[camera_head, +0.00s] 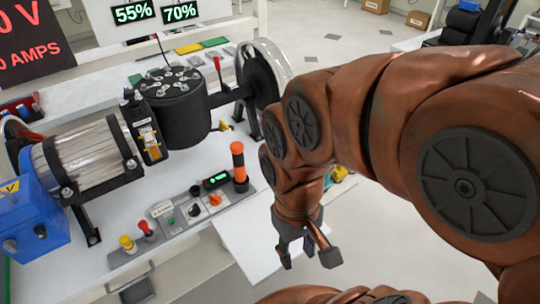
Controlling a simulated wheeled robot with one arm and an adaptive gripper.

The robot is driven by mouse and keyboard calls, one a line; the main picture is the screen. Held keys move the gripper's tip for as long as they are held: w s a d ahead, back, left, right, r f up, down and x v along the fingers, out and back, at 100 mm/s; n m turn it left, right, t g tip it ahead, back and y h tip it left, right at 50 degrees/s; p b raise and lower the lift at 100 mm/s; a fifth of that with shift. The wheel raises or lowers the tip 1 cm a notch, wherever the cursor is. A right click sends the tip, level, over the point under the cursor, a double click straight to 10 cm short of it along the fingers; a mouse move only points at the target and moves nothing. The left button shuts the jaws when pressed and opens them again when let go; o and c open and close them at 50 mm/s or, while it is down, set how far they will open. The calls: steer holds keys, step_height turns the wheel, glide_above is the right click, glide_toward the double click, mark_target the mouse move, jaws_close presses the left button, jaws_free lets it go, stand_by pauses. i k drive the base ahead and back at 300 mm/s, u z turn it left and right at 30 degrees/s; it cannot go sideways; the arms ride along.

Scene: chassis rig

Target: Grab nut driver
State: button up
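No tool that I can surely name as the nut driver shows. An upright orange and black cylinder (238,165) stands at the right end of the control panel; I cannot tell if it is a tool handle or a lamp. A small yellow object (340,174) is partly hidden behind my arm. My gripper (306,258) points down at the lower middle, right of and nearer than the panel. Its dark fingers are apart, with no held object clearly visible. My arm hides part of the bench's right side and the floor behind.
The control panel (185,222) carries several knobs and buttons. A motor rig with a black cylinder (172,108), a clear wheel (268,75) and a blue box (32,222) fills the white bench. A white surface (245,250) lies left of my gripper. Open floor (400,235) shows at right.

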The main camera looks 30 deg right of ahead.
mark_target(237, 147)
steer(key=z, duration=1.15)
steer(key=k, duration=1.6)
steer(key=u, duration=1.45)
steer(key=i, duration=1.05)
